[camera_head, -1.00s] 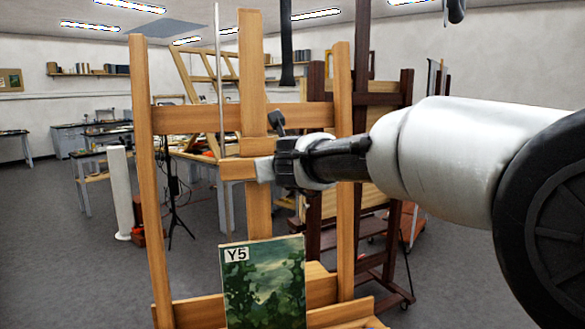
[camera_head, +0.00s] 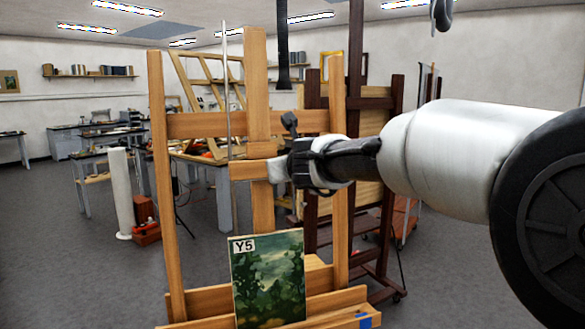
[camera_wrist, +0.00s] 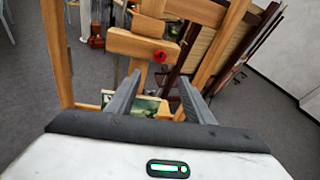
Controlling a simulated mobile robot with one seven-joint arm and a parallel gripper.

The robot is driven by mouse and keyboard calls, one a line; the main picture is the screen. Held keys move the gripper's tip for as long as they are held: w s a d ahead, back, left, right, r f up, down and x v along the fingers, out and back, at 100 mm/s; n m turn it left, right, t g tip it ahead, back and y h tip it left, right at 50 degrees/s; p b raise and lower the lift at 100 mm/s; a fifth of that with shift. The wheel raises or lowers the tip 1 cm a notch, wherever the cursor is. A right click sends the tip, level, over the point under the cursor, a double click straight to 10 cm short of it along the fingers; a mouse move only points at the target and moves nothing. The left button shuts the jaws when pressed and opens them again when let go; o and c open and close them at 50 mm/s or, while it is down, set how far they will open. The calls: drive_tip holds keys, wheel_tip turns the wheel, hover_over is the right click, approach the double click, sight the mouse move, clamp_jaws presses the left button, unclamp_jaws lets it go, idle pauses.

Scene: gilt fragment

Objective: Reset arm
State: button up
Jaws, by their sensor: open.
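My arm reaches in from the right in the head view, and my gripper (camera_head: 280,168) is in front of the wooden easel (camera_head: 158,190), near its middle block. In the wrist view my gripper (camera_wrist: 158,95) shows two grey fingers spread apart with nothing between them. A green landscape painting (camera_head: 268,280) tagged Y5 stands on the easel's lower ledge, below my gripper. The painting (camera_wrist: 148,104) shows partly between the fingers in the wrist view. Whether the fingers touch the easel cannot be told.
A dark wooden easel (camera_head: 395,150) stands behind at the right. Worktables (camera_head: 80,150), a white cylinder (camera_head: 120,190) and a red box (camera_head: 146,232) are at the left. A red round knob (camera_wrist: 160,56) is on the easel. Grey floor is open at the left.

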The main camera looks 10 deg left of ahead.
idle(0.3)
drive_tip(key=s+d+r+n+g+y, duration=0.1)
drive_tip(key=s+d+n+g, duration=0.1)
drive_tip(key=s+d+n, duration=0.85)
drive_tip(key=s+d+f+n+g+h, duration=0.3)
drive_tip(key=s+d+f+n, duration=0.6)
drive_tip(key=s+d, duration=0.2)
drive_tip(key=s+d+f+n+g+h, duration=0.3)
drive_tip(key=s+d+f+n, duration=0.7)
drive_tip(key=s, duration=0.5)
drive_tip(key=shift+s+d+h, duration=0.25)
drive_tip(key=shift+d+h, duration=0.05)
drive_tip(key=shift+d, duration=0.05)
